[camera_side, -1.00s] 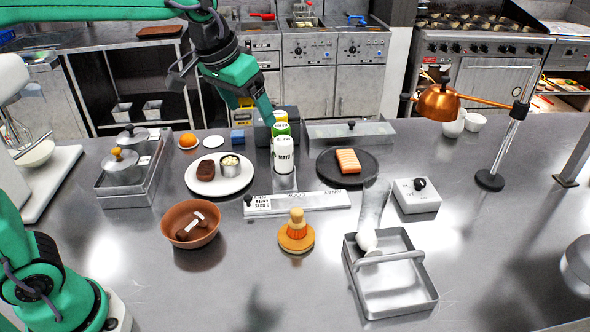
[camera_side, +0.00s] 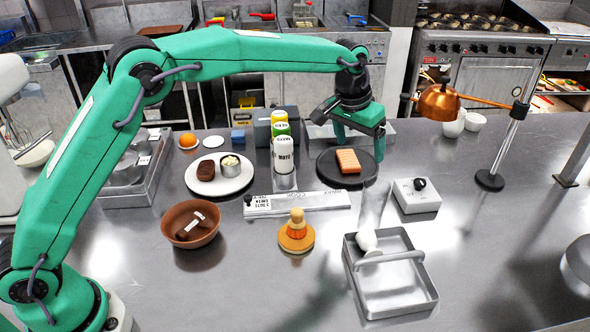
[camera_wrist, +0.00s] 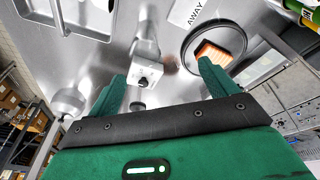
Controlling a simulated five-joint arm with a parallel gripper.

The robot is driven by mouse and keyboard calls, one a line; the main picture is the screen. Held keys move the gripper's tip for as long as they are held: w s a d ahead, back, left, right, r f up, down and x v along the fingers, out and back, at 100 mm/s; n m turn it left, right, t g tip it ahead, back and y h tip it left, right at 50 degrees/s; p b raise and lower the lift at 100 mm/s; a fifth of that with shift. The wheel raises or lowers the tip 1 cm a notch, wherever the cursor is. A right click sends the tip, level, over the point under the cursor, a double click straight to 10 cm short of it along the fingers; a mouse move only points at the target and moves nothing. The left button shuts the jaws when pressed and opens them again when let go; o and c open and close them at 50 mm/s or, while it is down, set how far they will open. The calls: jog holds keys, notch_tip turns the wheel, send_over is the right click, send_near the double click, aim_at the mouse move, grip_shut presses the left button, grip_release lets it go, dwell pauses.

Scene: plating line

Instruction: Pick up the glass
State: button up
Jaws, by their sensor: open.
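The glass (camera_side: 374,205) is a clear, tall tumbler standing upright on the steel counter, behind the back left corner of the metal tray (camera_side: 433,297). In the wrist view the glass (camera_wrist: 146,28) is a faint clear shape above and between my fingers. My gripper (camera_side: 361,148) is open and empty. It hangs above the dark round plate (camera_side: 327,170) with the salmon piece (camera_side: 348,161), behind the glass and apart from it. In the wrist view both green fingers (camera_wrist: 160,72) are spread wide with nothing between them.
A small white box with a black knob (camera_side: 416,195) stands right of the glass. A copper lamp (camera_side: 439,103) stands at the right.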

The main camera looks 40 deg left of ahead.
send_near(377, 185)
jog(key=shift+s+d+f, duration=0.3)
jog(key=shift+s+f, duration=0.05)
jog(key=shift+f, duration=0.25)
jog(key=shift+s+d+f, duration=0.3)
jog(key=shift+s+f, duration=0.05)
jog(key=shift+f, duration=0.25)
jog(key=shift+f, duration=0.1)
jog(key=shift+x, duration=2.5)
jog(key=shift+s+d, duration=0.1)
jog(key=shift+s, duration=0.05)
jog(key=c, duration=1.4)
jog(key=shift+c, duration=0.4)
